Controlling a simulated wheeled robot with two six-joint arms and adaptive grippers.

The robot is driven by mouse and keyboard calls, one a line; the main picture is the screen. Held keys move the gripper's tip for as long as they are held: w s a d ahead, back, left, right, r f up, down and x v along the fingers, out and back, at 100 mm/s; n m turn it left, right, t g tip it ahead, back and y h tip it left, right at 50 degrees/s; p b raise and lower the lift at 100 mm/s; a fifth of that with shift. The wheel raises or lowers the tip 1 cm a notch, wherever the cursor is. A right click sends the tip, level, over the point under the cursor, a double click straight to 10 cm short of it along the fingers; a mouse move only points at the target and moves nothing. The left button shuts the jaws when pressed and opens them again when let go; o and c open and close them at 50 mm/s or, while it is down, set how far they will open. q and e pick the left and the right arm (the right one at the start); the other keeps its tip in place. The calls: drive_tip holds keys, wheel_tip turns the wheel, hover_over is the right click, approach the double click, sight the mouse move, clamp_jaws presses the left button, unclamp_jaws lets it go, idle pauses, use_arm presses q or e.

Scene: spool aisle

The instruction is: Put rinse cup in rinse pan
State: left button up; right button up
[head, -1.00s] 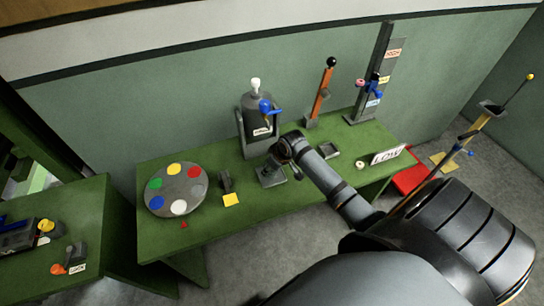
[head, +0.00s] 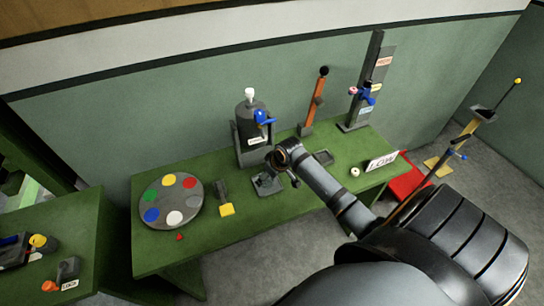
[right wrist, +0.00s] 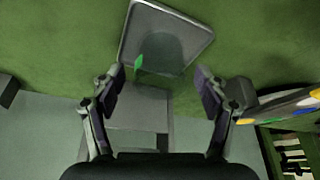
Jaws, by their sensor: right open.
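A shallow grey square pan (head: 268,184), which looks like the rinse pan, lies on the green table in front of a grey tank with a blue tap. It also shows in the right wrist view (right wrist: 184,19), with a dark rounded patch inside. I cannot tell whether that patch is a cup or a shadow. A small green mark lies at the pan's edge. My right gripper (head: 282,170) is above the pan, open and empty, its fingers apart in the right wrist view (right wrist: 160,76). I cannot make out a rinse cup for sure. My left gripper is out of view.
The tank (head: 251,122) stands close behind my right gripper. A colour disc (head: 171,203) and a yellow-ended block (head: 226,205) lie left.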

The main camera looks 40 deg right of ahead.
drive_tip(key=v, duration=1)
drive_tip(key=shift+r, duration=0.35)
drive_tip(key=shift+s, duration=0.1)
